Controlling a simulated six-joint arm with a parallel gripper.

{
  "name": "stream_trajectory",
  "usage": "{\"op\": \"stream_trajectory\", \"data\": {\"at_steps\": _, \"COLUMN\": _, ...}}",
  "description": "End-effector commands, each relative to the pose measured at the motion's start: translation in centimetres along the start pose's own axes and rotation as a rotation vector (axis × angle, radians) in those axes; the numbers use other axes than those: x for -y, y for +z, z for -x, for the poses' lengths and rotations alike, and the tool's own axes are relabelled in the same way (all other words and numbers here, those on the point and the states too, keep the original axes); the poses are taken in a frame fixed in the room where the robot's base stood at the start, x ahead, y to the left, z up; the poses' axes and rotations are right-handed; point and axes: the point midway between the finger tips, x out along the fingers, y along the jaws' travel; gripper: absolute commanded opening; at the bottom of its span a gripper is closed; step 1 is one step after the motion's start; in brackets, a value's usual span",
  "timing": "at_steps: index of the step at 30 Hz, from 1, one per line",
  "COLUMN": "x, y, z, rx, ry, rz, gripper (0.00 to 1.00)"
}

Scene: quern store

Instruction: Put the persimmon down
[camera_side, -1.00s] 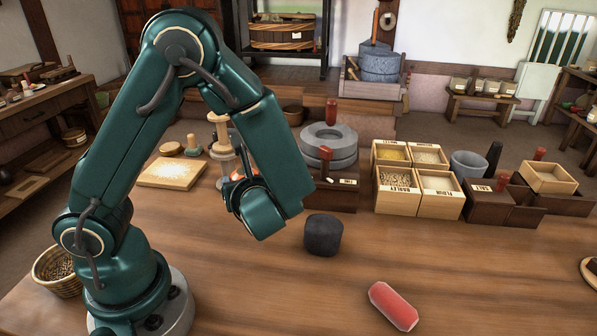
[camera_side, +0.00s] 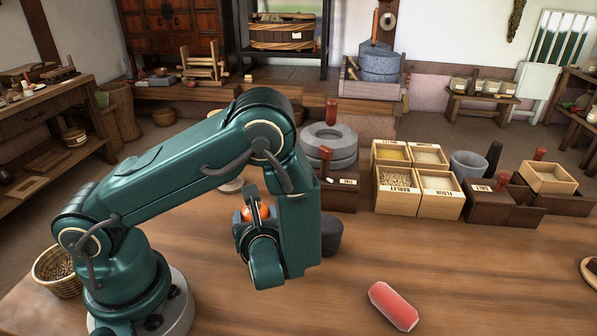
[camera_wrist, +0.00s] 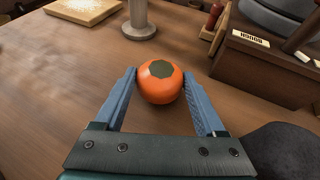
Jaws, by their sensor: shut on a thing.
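The persimmon (camera_wrist: 160,88) is orange with a dark green calyx. In the wrist view it sits between the two blue-grey fingers of my gripper (camera_wrist: 162,90), which are shut on it. In the side view the persimmon (camera_side: 262,212) shows as a small orange patch in my gripper (camera_side: 254,213), partly hidden by a finger. The wooden table (camera_side: 440,270) is below it. I cannot tell how high above the table the persimmon is held.
A dark round block (camera_side: 331,236) stands just right of my wrist. A pink-red block (camera_side: 393,306) lies at the front right. Grain boxes (camera_side: 398,200) and a grey stone quern (camera_side: 328,143) stand behind. The table between the pink block and the boxes is clear.

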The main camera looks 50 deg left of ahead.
Motion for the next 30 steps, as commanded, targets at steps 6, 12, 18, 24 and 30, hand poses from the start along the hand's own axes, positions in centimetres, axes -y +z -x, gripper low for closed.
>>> {"op": "stream_trajectory", "data": {"at_steps": 6, "x": 0.0, "y": -0.2, "z": -0.1, "rx": 0.0, "ry": -0.001, "rz": 0.001, "gripper": 0.12}}
{"op": "stream_trajectory", "data": {"at_steps": 12, "x": 0.0, "y": -0.4, "z": -0.2, "rx": 0.001, "ry": 0.0, "rz": -0.001, "gripper": 0.12}}
{"op": "stream_trajectory", "data": {"at_steps": 18, "x": 0.0, "y": -0.5, "z": -0.2, "rx": 0.0, "ry": 0.0, "rz": 0.0, "gripper": 1.0}}
{"op": "stream_trajectory", "data": {"at_steps": 24, "x": 0.0, "y": -0.4, "z": -0.1, "rx": 0.0, "ry": 0.0, "rz": 0.001, "gripper": 1.0}}
{"op": "stream_trajectory", "data": {"at_steps": 30, "x": 0.2, "y": -0.2, "z": 1.9, "rx": 0.001, "ry": -0.008, "rz": 0.003, "gripper": 1.0}}
